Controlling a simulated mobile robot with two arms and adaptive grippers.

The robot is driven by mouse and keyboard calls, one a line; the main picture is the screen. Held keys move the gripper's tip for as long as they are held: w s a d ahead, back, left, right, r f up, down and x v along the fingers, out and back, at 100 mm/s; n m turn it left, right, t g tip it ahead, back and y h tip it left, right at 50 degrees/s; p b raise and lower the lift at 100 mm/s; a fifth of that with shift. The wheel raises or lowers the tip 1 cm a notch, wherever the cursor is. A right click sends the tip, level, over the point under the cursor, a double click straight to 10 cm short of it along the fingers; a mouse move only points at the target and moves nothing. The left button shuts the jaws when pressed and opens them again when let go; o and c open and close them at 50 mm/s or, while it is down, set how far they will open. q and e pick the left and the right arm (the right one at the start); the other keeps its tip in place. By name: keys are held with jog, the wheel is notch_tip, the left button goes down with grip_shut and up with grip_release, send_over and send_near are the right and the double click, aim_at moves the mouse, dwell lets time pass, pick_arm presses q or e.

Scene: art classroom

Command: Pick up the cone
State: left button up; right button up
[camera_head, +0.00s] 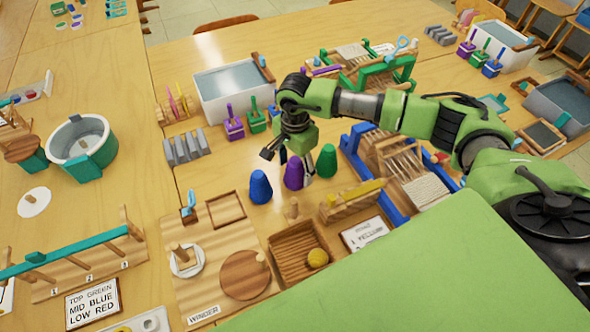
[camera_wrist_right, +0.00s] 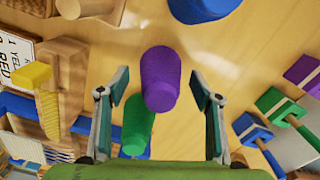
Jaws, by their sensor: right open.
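Three cones stand in a row on the wooden table: a blue cone (camera_head: 260,188), a purple cone (camera_head: 293,174) and a green cone (camera_head: 326,162). My right gripper (camera_head: 289,167) is open and points down over the purple cone. In the right wrist view the purple cone (camera_wrist_right: 160,80) shows between the open fingertips (camera_wrist_right: 160,89). The green cone (camera_wrist_right: 137,132) lies behind it, towards the palm, and the blue cone (camera_wrist_right: 205,8) is at the top edge. My left gripper is out of view.
A wooden tray with a yellow ball (camera_head: 318,258) and a winder board (camera_head: 215,296) stand in front of the cones. A blue-framed loom (camera_head: 353,152) is close on the right.

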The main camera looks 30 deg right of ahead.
jog(key=shift+f, duration=0.9)
jog(key=c, duration=1.3)
jog(key=shift+r, duration=0.1)
jog(key=shift+w+r+b, duration=0.1)
jog(key=shift+r+b, duration=0.2)
jog(key=shift+r, duration=0.15)
jog(key=shift+s+r+b, duration=0.2)
jog(key=shift+r+b, duration=0.3)
jog(key=shift+r, duration=0.75)
jog(key=s+a+r+b, duration=0.3)
jog(key=s+r, duration=0.6)
jog(key=s, duration=0.4)
jog(key=shift+s+r, duration=0.2)
jog(key=shift+r, duration=0.1)
